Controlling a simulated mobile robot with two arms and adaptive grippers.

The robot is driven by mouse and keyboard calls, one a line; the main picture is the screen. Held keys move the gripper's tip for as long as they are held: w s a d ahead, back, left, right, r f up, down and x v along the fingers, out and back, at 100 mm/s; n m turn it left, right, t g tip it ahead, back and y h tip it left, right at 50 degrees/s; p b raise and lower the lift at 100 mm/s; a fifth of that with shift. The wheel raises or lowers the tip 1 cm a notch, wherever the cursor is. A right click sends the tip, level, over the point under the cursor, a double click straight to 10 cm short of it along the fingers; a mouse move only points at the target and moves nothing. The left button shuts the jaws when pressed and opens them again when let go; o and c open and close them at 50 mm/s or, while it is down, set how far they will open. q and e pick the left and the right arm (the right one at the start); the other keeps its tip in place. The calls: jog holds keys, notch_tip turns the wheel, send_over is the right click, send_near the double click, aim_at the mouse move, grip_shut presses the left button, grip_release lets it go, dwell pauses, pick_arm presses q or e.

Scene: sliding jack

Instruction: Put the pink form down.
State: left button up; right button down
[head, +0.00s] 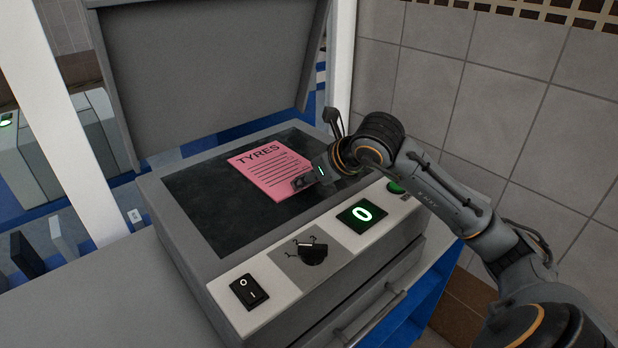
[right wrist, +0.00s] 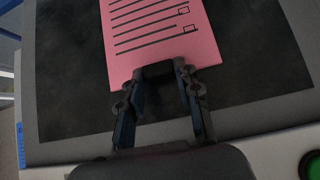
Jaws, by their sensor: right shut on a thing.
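The pink form (head: 268,170), headed "TYRES", is at the dark glass bed (head: 205,205) of a grey copier (head: 185,228). In the right wrist view the form (right wrist: 160,35) reaches up out of the picture. My right gripper (head: 304,182) is shut on the form's near edge; its fingers (right wrist: 160,75) show there in the right wrist view. The form looks flat and very close to the glass; I cannot tell whether it touches. My left gripper is in neither view.
The copier's lid (head: 205,75) stands open behind the glass. The front panel carries a black switch (head: 249,291), a dial (head: 313,252), a display reading 0 (head: 361,214) and a green button (head: 396,187). Bare glass surrounds the form. A tiled wall (head: 480,80) is at the right.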

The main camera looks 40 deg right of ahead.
jog(key=c, duration=0.9)
grip_release()
jog(key=shift+c, duration=0.2)
jog(key=shift+r, duration=0.15)
jog(key=b+v, duration=0.3)
jog(key=v, duration=0.9)
